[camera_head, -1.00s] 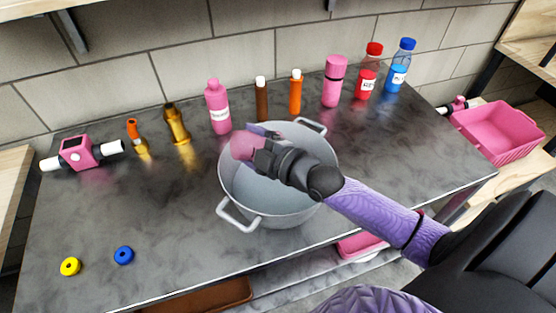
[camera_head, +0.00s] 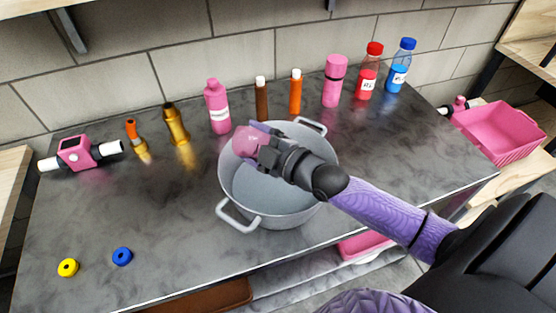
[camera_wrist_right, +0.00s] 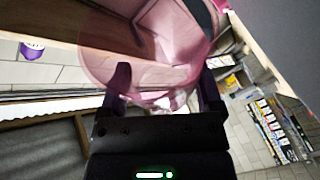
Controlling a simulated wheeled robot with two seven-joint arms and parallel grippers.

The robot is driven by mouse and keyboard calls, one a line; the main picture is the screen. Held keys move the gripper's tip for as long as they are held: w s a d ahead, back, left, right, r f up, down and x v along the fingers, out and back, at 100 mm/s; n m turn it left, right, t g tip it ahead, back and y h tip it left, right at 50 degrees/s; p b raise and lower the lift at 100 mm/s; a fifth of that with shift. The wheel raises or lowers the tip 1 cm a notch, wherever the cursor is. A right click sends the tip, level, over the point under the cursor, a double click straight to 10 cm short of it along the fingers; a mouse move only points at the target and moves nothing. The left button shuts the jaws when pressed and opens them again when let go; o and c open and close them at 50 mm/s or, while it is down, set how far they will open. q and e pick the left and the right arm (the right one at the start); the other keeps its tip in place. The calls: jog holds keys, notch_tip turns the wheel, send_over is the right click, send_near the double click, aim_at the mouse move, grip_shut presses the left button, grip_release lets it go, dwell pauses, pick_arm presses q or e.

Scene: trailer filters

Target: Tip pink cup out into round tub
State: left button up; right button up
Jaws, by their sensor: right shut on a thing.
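The pink cup (camera_head: 247,142) is held over the far left part of the round tub (camera_head: 268,207), a grey pot with two handles on the counter. My right gripper (camera_head: 262,146) is shut on the cup. The cup looks tilted, but its opening and contents are hard to make out in the head view. In the right wrist view the cup (camera_wrist_right: 150,60) shows as a see-through pink shape between the two dark fingers (camera_wrist_right: 165,90). The visible inside of the tub looks empty. My left gripper is not in view.
Behind the tub stand a pink bottle (camera_head: 217,107), a brown tube (camera_head: 262,100), an orange tube (camera_head: 296,92) and a pink flask (camera_head: 334,82). Red (camera_head: 368,72) and blue (camera_head: 400,67) bottles stand further right.

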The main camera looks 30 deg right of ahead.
jog(key=shift+s+d+r+m+t+b, duration=0.15)
jog(key=shift+d+m+t+b, duration=0.15)
jog(key=shift+m, duration=0.2)
jog(key=shift+d+r+m+t+b, duration=0.15)
jog(key=shift+d+m+t+b, duration=0.1)
jog(key=shift+m, duration=0.25)
dwell(0.8)
dwell(0.8)
